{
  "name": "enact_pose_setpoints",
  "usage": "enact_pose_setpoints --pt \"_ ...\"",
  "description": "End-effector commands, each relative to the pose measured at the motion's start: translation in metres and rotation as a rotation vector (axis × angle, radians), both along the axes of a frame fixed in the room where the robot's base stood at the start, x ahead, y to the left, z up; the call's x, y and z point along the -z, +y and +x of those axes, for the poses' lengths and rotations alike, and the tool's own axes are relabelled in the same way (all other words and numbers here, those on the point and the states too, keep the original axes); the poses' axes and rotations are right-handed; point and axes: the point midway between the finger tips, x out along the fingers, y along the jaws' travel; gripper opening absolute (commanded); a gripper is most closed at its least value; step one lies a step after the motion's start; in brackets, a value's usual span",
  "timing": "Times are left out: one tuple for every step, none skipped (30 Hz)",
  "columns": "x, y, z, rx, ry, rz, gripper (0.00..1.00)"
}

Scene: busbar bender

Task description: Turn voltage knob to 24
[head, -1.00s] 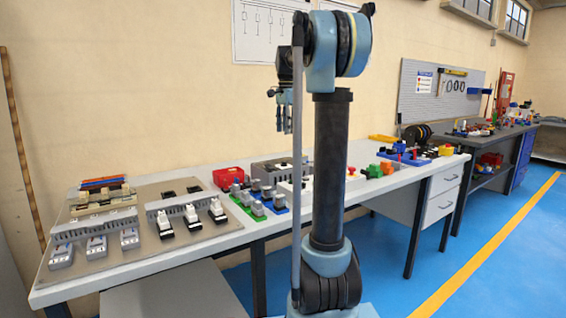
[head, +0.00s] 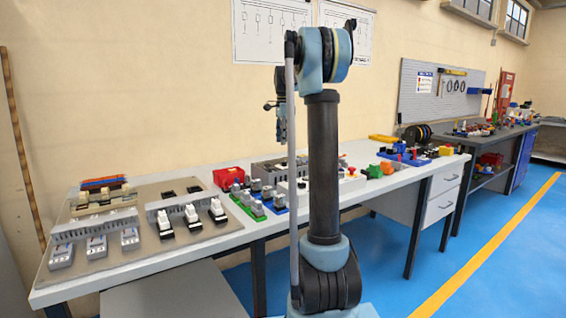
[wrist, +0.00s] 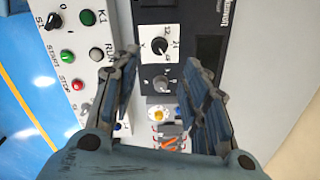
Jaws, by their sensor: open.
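In the wrist view, a black knob (wrist: 160,54) sits on a white dial plate (wrist: 148,38) with 12 and 24 printed near its edge. Its exact pointer setting is too small to read. The dial is on a dark grey panel. My gripper (wrist: 163,57) is open and empty. Its two fingers frame the dial from left and right in the picture, and I see no contact with the knob. In the head view, my gripper (head: 281,124) hangs above the bench, partly behind my arm; the voltage knob cannot be made out there.
A second knob (wrist: 160,84) lies below the dial, between the fingers. A pale panel (wrist: 80,50) with a green button (wrist: 68,56), a red button (wrist: 78,85) and switches is to the left. Several components crowd the white bench (head: 170,262).

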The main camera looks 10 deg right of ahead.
Motion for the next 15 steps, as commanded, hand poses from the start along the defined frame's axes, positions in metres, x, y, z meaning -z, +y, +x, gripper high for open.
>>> enact_pose_setpoints --pt "0.010 0.000 0.000 0.000 0.000 0.000 0.42" --pt "0.015 0.000 0.000 0.000 0.000 0.000 0.42" --pt "0.022 0.000 0.000 0.000 0.000 0.000 0.42" --pt "0.027 0.000 0.000 0.000 0.000 0.000 0.42" --pt "0.032 0.000 0.000 0.000 0.000 0.000 0.42" --pt "0.039 0.000 0.000 0.000 0.000 0.000 0.42" --pt "0.045 0.000 0.000 0.000 0.000 0.000 0.42" --pt "0.050 0.000 0.000 0.000 0.000 0.000 0.42" --pt "0.057 0.000 0.000 0.000 0.000 0.000 0.42" --pt "0.062 0.000 0.000 0.000 0.000 0.000 0.42" --pt "0.066 0.000 0.000 0.000 0.000 0.000 0.42" --pt "0.072 0.000 0.000 0.000 0.000 0.000 0.42" --pt "0.076 0.000 0.000 0.000 0.000 0.000 0.42" --pt "0.080 0.000 0.000 0.000 0.000 0.000 0.42" --pt "0.084 0.000 0.000 0.000 0.000 0.000 0.42"
